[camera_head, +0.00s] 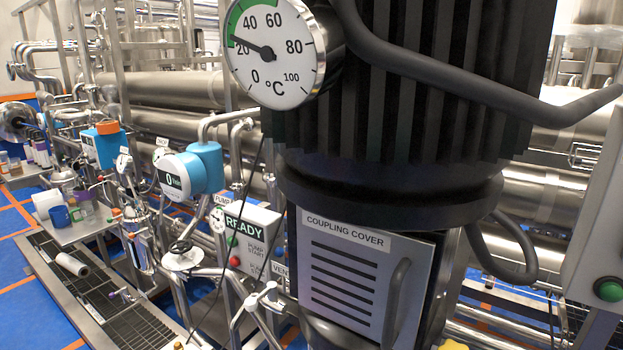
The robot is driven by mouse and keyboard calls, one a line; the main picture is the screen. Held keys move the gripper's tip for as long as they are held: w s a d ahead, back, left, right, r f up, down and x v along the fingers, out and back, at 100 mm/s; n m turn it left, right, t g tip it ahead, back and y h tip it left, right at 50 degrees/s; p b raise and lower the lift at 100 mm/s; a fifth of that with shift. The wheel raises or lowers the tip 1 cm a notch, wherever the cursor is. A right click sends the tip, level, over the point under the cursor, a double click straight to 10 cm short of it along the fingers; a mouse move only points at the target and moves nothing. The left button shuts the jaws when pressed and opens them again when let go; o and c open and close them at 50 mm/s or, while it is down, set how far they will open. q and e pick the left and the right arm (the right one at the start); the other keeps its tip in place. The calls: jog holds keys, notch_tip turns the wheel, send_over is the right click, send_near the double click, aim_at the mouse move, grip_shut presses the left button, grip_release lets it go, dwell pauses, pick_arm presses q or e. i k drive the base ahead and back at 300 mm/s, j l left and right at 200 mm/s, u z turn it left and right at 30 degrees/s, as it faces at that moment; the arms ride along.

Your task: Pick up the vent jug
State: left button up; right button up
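I cannot make out a thing that is clearly the vent jug. Small vessels stand on a steel side shelf (88,226) at the left: a blue cup (60,216), a white container (45,203) and a small clear vessel with a purplish tint (84,204). They are too small to tell whether one is the jug. A partly hidden label starting with "VENT" (280,271) shows below the READY box. Neither of my grippers is in view.
A large black ribbed motor housing (390,110) with a dial thermometer (270,50) fills the centre and right. A grey coupling cover (345,280) with a handle is below it. A READY control box (246,240), pipes and a floor grating (75,285) lie left.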

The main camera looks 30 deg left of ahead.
aim_at(60, 216)
jog(key=u, duration=2.45)
jog(key=i+j, duration=0.25)
jog(key=i, duration=0.25)
